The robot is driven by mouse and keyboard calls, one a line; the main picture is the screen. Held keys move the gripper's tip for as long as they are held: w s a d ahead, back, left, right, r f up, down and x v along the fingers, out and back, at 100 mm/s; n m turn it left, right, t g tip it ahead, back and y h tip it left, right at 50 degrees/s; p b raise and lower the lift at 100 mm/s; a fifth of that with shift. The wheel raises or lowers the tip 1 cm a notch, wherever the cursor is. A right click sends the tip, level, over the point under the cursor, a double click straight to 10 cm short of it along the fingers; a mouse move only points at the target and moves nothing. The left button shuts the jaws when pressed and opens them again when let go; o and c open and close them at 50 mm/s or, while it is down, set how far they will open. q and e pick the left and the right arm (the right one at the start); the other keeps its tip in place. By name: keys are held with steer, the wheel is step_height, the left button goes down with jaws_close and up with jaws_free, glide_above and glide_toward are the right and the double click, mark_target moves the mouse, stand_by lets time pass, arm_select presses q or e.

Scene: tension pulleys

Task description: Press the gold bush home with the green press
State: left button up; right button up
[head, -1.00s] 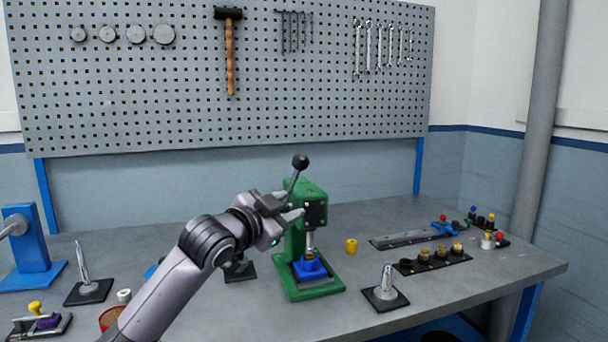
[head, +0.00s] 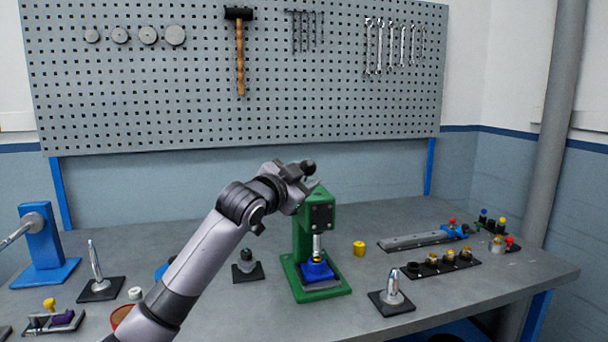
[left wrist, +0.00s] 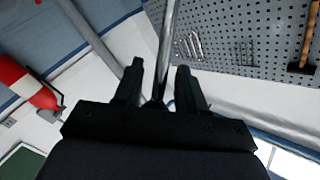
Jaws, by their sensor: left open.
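The green press (head: 302,236) stands on the bench, with a black plate on its front and a silver ram (head: 317,245) pointing down. Below the ram, a blue holder (head: 319,271) sits on the press base. The gold bush is hard to make out at the ram's lower end. The black lever knob (head: 308,167) is above the press, and its rod is mostly hidden by my left gripper (head: 311,184). That gripper is open, close beside the knob; contact is unclear. The left wrist view shows its two fingers apart (left wrist: 160,82). My right gripper is out of view.
A yellow cylinder (head: 359,248) stands right of the press. A black stand with a silver pin (head: 392,290) is at front right, and a dark stand (head: 247,266) is left of the press. A black strip with gold-topped parts (head: 437,265) lies farther right.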

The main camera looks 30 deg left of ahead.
arm_select(q)
steer(key=shift+w, duration=0.15)
jaws_close()
steer(key=s+d+f+m+t+b, duration=0.2)
steer(key=d+f+m+t+b, duration=0.1)
steer(key=f+b, duration=0.3)
steer(key=shift+s+f+m+h+b, duration=0.2)
steer(key=shift+m+h+b, duration=0.15)
steer(key=shift+b, duration=0.45)
steer(key=shift+f, duration=0.1)
stand_by(0.5)
steer(key=shift+c, duration=1.4)
jaws_free()
steer(key=shift+o, duration=1.4)
steer(key=shift+s, duration=0.1)
